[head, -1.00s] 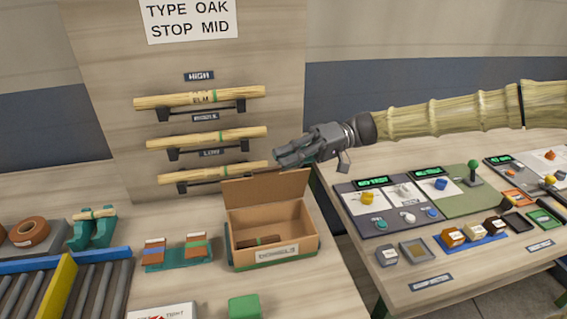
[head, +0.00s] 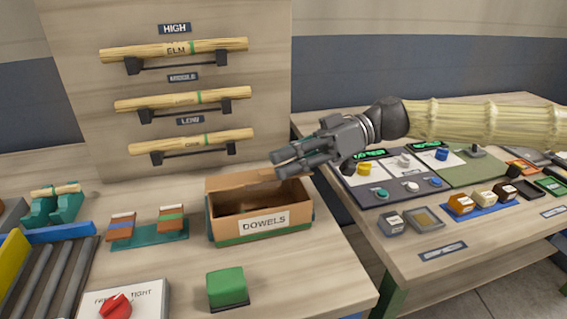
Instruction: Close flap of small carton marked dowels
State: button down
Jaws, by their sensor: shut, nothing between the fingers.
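The small brown cardboard carton marked DOWELS (head: 263,224) stands on the wooden bench with a green strip along its base. Its opening still shows, dark inside, and the contents are hard to make out. The flap (head: 235,180) is at the back edge and looks tipped partly forward over the opening, not flat down. My gripper (head: 279,166) is shut and empty. Its fingertips point left at the carton's right rear corner, close to the flap's right end; whether they touch it I cannot tell.
A rack with several labelled wood rods (head: 183,98) stands behind. A green block (head: 227,288) sits in front of the carton, and a teal holder (head: 150,236) to its left. A control-panel table (head: 440,262) is at the right, beyond a gap.

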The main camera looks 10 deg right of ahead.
notch_tip(320, 180, down, 6)
jog(key=s+n+t+b, duration=0.1)
jog(key=s+n+b, duration=0.1)
jog(key=b, duration=0.5)
jog(key=shift+s+r+n+t+b, duration=0.25)
jog(key=shift+s+n+t+b, duration=0.05)
jog(key=shift+n, duration=0.5)
jog(key=shift+d, duration=0.1)
